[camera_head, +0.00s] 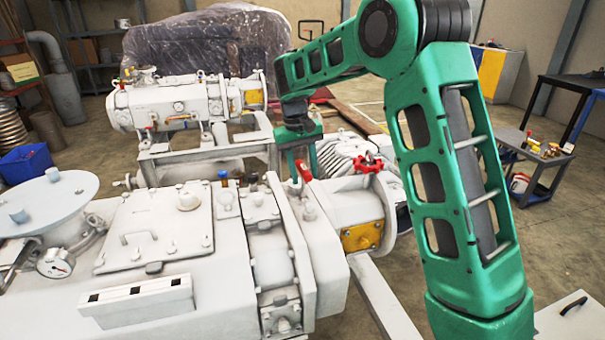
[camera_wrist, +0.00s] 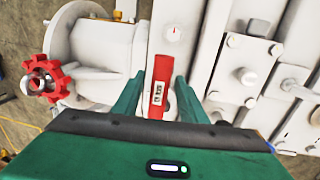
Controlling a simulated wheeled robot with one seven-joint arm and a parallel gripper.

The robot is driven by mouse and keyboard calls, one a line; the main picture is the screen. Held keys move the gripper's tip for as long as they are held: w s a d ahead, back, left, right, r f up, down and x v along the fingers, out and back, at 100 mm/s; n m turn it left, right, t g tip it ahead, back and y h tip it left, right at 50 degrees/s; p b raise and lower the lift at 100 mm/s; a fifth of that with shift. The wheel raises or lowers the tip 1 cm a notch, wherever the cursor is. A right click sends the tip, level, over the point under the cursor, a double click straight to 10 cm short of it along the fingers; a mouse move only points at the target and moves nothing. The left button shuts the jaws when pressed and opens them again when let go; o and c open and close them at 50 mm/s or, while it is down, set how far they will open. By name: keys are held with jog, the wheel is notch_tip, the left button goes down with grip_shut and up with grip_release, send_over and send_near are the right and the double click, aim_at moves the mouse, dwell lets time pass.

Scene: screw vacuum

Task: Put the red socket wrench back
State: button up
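The red socket wrench (camera_wrist: 160,92) shows in the wrist view as a red handle with a small pale label. It lies between the two green fingers of my gripper (camera_wrist: 160,78). Gaps show on both sides of it, so the fingers look open around it. In the head view my gripper (camera_head: 301,158) points down over the white vacuum pump (camera_head: 222,285). The red handle (camera_head: 304,171) shows tilted at the fingertips, near the pump's flange. The wrench's far end is hidden, and I cannot tell what it touches.
A red valve handwheel (camera_head: 368,164) stands just right of my gripper and also shows in the wrist view (camera_wrist: 47,78). A round lid (camera_head: 45,198) and a gauge (camera_head: 55,263) are at left. A second pump (camera_head: 180,103) stands behind. A small cart (camera_head: 540,160) is at right.

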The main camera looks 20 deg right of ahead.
jog(key=shift+r, duration=0.1)
notch_tip(320, 180, up, 12)
jog(key=a, duration=0.1)
jog(key=shift+w+a, duration=0.15)
jog(key=shift+a, duration=0.15)
jog(key=s+d+m, duration=0.3)
jog(key=s+d, duration=1.5)
jog(key=s, duration=0.3)
jog(key=s+f+m+y, duration=0.1)
jog(key=s+f, duration=0.4)
jog(key=s, duration=0.6)
jog(key=s+f+m, duration=0.2)
jog(key=s+f, duration=0.3)
jog(key=s, duration=0.7)
jog(key=shift+s+d+y, duration=0.15)
jog(key=shift+d+y, duration=0.25)
